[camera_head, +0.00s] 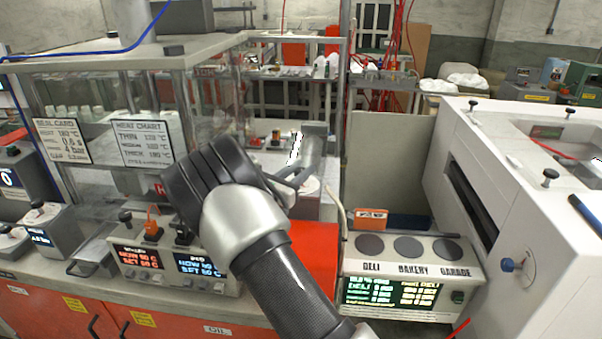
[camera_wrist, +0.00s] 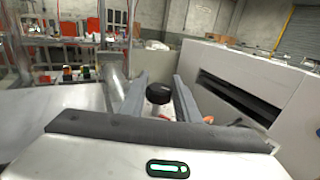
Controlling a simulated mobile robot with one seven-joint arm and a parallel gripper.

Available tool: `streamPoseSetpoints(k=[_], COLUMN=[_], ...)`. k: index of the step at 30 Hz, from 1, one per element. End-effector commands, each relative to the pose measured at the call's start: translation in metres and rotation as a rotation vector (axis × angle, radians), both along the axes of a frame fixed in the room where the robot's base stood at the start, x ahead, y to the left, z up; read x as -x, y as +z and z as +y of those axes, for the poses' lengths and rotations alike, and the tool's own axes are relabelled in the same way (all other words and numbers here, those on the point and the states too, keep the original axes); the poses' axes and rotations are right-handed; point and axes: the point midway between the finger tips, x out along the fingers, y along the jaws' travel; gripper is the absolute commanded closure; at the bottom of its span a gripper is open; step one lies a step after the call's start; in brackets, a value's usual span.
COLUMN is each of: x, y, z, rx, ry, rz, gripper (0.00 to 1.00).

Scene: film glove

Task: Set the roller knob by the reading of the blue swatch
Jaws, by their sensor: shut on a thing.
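The heater box with the roller and bed displays (camera_head: 170,262) stands on the counter at left. Its left display, in red, appears to read 50 C for now and set; an orange knob (camera_head: 152,222) and a black knob stand on top. The meter box (camera_head: 408,252) marked deli, bakery and garage has three dark round pads and a lit screen too small to read. I cannot pick out the blue swatch for sure. My gripper (camera_wrist: 155,90) points away over the counter, shut on a black-knobbed thing (camera_wrist: 158,93). In the head view my wrist hides much of it.
A heat chart (camera_head: 143,143) and another card (camera_head: 62,141) hang on the glass case at left. A white machine (camera_head: 520,180) with a dark slot and blue side knob (camera_head: 508,265) stands at right. An orange sign (camera_head: 371,219) stands behind the meter box.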

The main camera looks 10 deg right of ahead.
Motion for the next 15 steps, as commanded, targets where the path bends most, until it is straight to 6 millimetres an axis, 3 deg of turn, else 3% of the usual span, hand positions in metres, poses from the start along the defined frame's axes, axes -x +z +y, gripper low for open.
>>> streamPoseSetpoints(k=[15], x=[-0.0001], y=[-0.0045], z=[0.0004], rx=[-0.002], ry=[-0.442], rz=[-0.003], gripper=[0.94])
